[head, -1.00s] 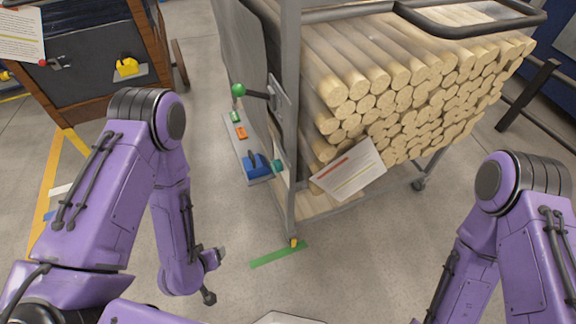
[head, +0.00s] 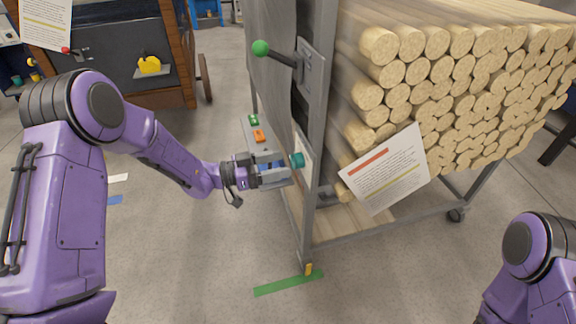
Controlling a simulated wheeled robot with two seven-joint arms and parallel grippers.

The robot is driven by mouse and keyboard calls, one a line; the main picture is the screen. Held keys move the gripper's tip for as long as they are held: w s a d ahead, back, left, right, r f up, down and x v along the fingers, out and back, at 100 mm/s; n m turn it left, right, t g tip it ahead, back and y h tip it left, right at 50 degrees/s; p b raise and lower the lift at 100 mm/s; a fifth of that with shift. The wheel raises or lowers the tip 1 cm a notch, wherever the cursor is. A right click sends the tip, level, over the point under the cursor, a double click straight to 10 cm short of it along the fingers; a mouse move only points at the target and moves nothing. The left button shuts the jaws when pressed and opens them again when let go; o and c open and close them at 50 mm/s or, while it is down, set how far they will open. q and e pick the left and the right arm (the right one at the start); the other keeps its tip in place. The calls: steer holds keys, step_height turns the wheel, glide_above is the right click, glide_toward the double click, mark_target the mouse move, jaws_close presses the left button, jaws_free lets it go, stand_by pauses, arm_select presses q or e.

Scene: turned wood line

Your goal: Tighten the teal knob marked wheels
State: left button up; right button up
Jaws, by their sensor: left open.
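The teal knob (head: 297,160) sits on a pale plate on the near left side of the log cart's frame. Any marking on it is too small to read. My left gripper (head: 289,174) is open, with its fingers pointing right at the knob, just left of and slightly below it. I cannot tell whether the fingers touch the knob. The gripper partly hides a blue part behind it. My right gripper is not in view; only part of my right arm shows at the lower right.
The cart (head: 316,140) holds stacked round logs (head: 440,85). A green-balled lever (head: 262,48) sticks out above the knob. A grey panel with a green and an orange block (head: 259,136) lies behind my gripper. A paper sheet (head: 386,171) hangs at the logs.

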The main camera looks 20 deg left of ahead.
mark_target(297, 161)
arm_select(q)
steer(key=x, duration=0.3)
steer(key=shift+d, duration=0.2)
steer(key=c, duration=1.1)
steer(key=shift+o, duration=0.2)
